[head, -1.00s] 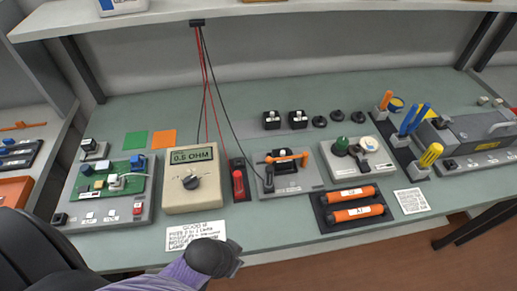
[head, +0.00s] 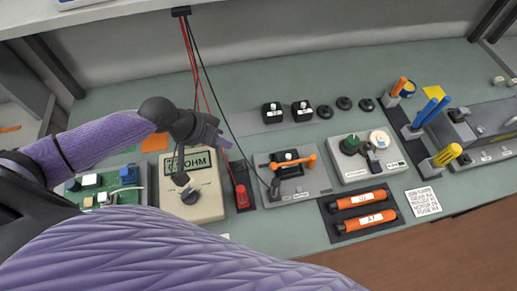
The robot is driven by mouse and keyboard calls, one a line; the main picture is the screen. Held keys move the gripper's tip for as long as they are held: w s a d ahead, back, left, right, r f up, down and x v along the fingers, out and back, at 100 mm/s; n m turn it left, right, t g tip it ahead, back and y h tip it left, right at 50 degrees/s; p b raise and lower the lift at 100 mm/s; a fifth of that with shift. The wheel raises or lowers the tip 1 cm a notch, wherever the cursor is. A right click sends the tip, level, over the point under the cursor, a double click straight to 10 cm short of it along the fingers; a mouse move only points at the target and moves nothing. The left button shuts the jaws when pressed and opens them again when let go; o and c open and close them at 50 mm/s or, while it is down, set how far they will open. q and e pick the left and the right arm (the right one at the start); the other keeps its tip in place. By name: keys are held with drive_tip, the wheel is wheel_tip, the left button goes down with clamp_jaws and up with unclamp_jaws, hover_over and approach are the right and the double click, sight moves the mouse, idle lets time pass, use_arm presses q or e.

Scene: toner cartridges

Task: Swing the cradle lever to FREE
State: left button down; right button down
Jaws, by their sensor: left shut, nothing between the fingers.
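The cradle (head: 298,186) is a grey block with a dark holder on top, in the middle of the bench in the head view. An orange lever (head: 292,162) lies across its upper part, with its knobbed end at the right. Any FREE marking is too small to read. My left gripper (head: 222,138) is shut and empty. It hangs above the meter, left of the cradle and apart from the lever. My right gripper is not in view.
The beige meter (head: 207,205), partly covered by my arm, and a red probe (head: 241,196) stand left of the cradle. Black and red leads hang near my gripper. A tray (head: 338,228) with orange cartridges lies in front right; a knobbed grey box (head: 366,160) stands right.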

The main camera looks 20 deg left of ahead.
use_arm(q)
drive_tip(key=b+x, duration=0.3)
drive_tip(key=x, duration=0.6)
drive_tip(key=shift+d+f, duration=0.15)
drive_tip(key=shift+d, duration=0.15)
drive_tip(key=d+p, duration=0.1)
drive_tip(key=d, duration=0.1)
drive_tip(key=shift+s+d, duration=0.15)
drive_tip(key=shift+d, duration=0.7)
drive_tip(key=shift+s+d+r+p, duration=0.2)
drive_tip(key=shift+s+d+p, duration=0.35)
drive_tip(key=shift+p, duration=0.6)
drive_tip(key=shift+s+f, duration=0.1)
drive_tip(key=shift+s, duration=0.1)
drive_tip(key=shift+a+f, duration=0.1)
drive_tip(key=shift+f, duration=0.05)
drive_tip(key=shift+w, duration=0.1)
